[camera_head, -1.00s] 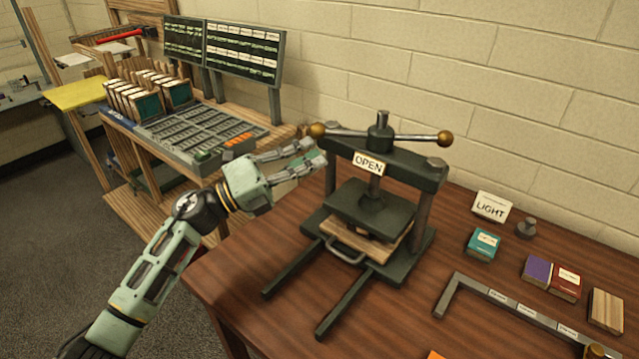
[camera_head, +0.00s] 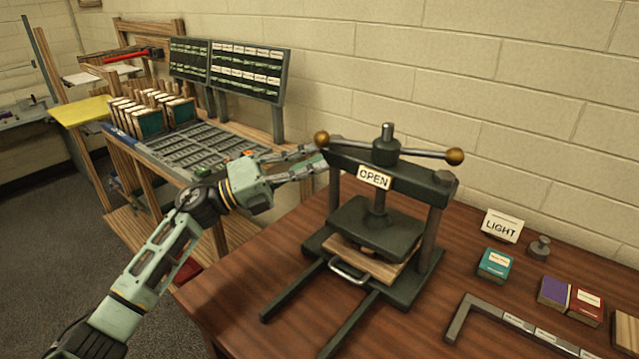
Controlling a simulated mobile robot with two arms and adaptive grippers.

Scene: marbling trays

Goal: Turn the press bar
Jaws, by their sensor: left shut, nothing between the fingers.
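The dark green press (camera_head: 415,262) stands on the brown table. Its press bar (camera_head: 425,153) runs across the top, with a brass ball at the left end and another at the right end. A sign reading OPEN (camera_head: 374,177) is on the press's crossbeam. A wooden board (camera_head: 372,262) with a metal handle lies under the raised platen. My left gripper (camera_head: 322,158) is shut and empty, with its fingertips beside the left post, just below the bar's left ball. I cannot tell whether it touches the press. My right gripper is not in view.
A LIGHT sign (camera_head: 502,226), a small weight (camera_head: 539,247), a teal book (camera_head: 494,264) and a metal angle rule (camera_head: 510,318) lie right of the press on the table (camera_head: 235,287). A type rack (camera_head: 195,150) stands behind my left arm. The table's front left is clear.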

